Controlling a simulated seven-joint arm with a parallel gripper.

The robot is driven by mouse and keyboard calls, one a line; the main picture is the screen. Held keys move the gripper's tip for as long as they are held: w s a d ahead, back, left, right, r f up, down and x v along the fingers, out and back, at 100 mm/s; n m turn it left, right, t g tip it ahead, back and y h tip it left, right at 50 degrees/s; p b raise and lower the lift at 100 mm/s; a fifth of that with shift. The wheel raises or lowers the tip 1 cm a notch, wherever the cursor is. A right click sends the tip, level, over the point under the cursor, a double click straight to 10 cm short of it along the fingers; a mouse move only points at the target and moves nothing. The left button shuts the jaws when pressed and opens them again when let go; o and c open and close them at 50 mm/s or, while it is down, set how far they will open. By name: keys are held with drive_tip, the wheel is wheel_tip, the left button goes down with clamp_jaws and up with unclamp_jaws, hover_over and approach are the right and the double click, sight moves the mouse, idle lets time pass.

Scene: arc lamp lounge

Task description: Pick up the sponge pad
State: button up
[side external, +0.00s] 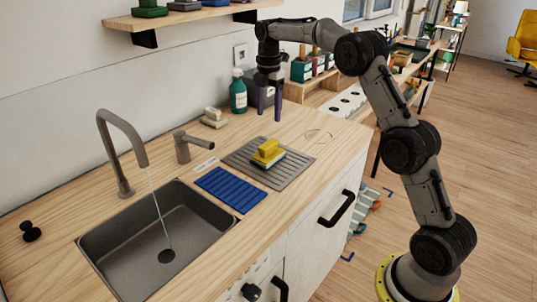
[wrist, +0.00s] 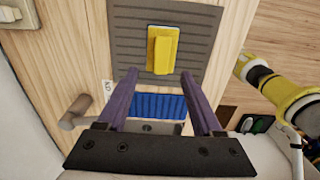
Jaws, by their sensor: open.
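The sponge pad (side external: 268,152) appears to be the yellow block with a raised top and a paler lower layer. It lies on a grey ridged mat (side external: 298,167) on the wooden counter. In the wrist view the yellow pad (wrist: 162,50) sits upright in the picture, beyond my fingertips and roughly centred between them. My gripper (side external: 270,103) is open and empty, with its purple fingers pointing down. It hangs above the counter behind the pad, apart from it. In the wrist view my gripper (wrist: 158,76) shows both fingers spread, with nothing between them touching.
A blue ribbed mat (side external: 231,189) lies beside the sink (side external: 155,245), where the tap (side external: 125,150) runs water. A short grey spout (side external: 190,145), pale stacked blocks (side external: 213,118) and a green bottle (side external: 238,92) stand near the wall. The counter right of the grey mat is mostly clear.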

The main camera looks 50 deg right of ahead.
hover_over(268, 143)
drive_tip(key=f, duration=0.6)
drive_tip(key=shift+d+f, duration=0.2)
drive_tip(key=shift+s+a+f, duration=0.1)
drive_tip(key=shift+a+f, duration=0.05)
drive_tip(key=shift+f, duration=1.2)
drive_tip(key=shift+s+a+f, duration=0.1)
drive_tip(key=shift+f, duration=1.25)
drive_tip(key=shift+w, duration=0.1)
clamp_jaws()
